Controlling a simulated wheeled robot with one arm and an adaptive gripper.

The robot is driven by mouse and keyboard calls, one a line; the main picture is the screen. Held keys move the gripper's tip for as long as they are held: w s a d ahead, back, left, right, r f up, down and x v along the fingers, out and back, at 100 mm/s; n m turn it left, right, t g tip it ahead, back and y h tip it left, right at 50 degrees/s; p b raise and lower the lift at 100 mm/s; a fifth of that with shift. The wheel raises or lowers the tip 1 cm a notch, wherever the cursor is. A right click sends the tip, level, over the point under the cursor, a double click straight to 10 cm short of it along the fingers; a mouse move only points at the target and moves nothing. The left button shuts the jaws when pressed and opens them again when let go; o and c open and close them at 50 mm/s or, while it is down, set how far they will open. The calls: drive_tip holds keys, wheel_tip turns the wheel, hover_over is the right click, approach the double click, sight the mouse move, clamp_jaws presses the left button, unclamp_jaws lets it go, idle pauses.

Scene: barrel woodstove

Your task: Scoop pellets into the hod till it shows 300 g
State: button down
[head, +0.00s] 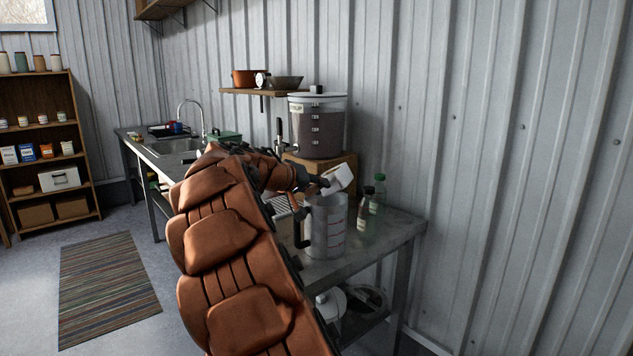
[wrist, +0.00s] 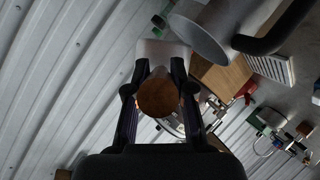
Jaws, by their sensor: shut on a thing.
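My gripper (head: 317,186) is shut on a scoop. The scoop (head: 339,178) has a white, tilted head above and beside the rim of a grey jug; its round brown handle end (wrist: 158,97) shows between my fingers in the wrist view. I cannot see whether the scoop holds pellets. The jug (head: 327,228), perhaps the hod, stands upright with red marks and a black handle; its wall (wrist: 207,38) also shows in the wrist view. Its contents and any weight reading are hidden.
The metal bench (head: 387,236) carries clear bottles (head: 367,212) close right of the jug. A shelf (head: 254,91) with pots hangs on the corrugated wall. A sink (head: 177,146) is at the bench's far left. Floor around the striped rug (head: 105,285) is clear.

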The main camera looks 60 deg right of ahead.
drive_tip(key=shift+s+d+r+n+g+h+p, duration=0.1)
drive_tip(key=shift+s+n+g+h+p, duration=0.2)
drive_tip(key=shift+p, duration=0.5)
drive_tip(key=shift+s+r+n+g+h+p, duration=0.1)
drive_tip(key=shift+n+g+p, duration=0.2)
drive_tip(key=shift+n+p, duration=0.35)
drive_tip(key=shift+f, duration=0.1)
drive_tip(key=n+g+h, duration=0.1)
drive_tip(key=n, duration=0.1)
drive_tip(key=n+h, duration=0.1)
drive_tip(key=n, duration=0.1)
drive_tip(key=n+g+h, duration=0.1)
drive_tip(key=n, duration=0.1)
drive_tip(key=shift+s+r+g+h, duration=0.2)
drive_tip(key=shift+s+g+h, duration=0.1)
drive_tip(key=shift+f, duration=0.1)
